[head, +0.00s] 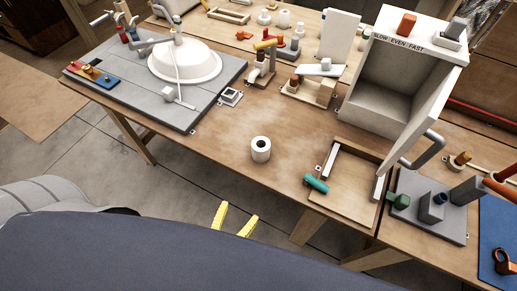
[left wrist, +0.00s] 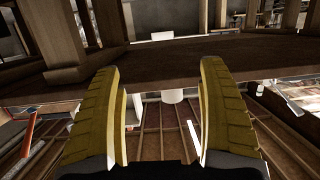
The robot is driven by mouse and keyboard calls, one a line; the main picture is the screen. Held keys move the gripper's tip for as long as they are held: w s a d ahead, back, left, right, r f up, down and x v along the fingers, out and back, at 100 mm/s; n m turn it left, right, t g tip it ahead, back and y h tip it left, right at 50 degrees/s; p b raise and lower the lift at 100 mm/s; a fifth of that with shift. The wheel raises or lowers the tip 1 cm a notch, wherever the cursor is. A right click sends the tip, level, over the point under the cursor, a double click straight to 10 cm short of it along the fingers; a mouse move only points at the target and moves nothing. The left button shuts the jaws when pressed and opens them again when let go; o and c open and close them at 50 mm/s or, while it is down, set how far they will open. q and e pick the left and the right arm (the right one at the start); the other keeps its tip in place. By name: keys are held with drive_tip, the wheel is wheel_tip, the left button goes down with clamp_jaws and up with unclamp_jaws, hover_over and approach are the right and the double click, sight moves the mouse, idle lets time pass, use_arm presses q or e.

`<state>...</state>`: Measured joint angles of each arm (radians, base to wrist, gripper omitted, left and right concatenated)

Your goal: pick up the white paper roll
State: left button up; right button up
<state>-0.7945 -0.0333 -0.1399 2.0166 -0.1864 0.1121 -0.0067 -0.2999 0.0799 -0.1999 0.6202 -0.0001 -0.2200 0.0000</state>
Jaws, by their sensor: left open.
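The white paper roll (head: 260,150) stands upright on the wooden table near its front edge, with its dark hole facing up. My left gripper (head: 233,219) shows only its yellow fingertips, in front of the table edge and below the roll in the head view. Its fingers are apart with nothing between them. In the left wrist view both yellow fingers of the left gripper (left wrist: 158,112) are spread wide. A small pale shape (left wrist: 172,96) shows beyond them, and I cannot tell for sure that it is the roll. My right gripper is not in view.
An open wooden tray (head: 345,190) with a teal-handled tool (head: 316,184) lies right of the roll. A grey board with a white basin (head: 187,62) is at the left. A white open box (head: 385,90) stands at the right. The table around the roll is clear.

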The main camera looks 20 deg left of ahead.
sight(258, 154)
use_arm(q)
drive_tip(key=w+r+t, duration=0.3)
drive_tip(key=r, duration=0.8)
drive_tip(key=w, duration=1.7)
drive_tip(key=shift+d+f, duration=0.25)
drive_tip(key=shift+d, duration=0.15)
drive_tip(key=c, duration=1.5)
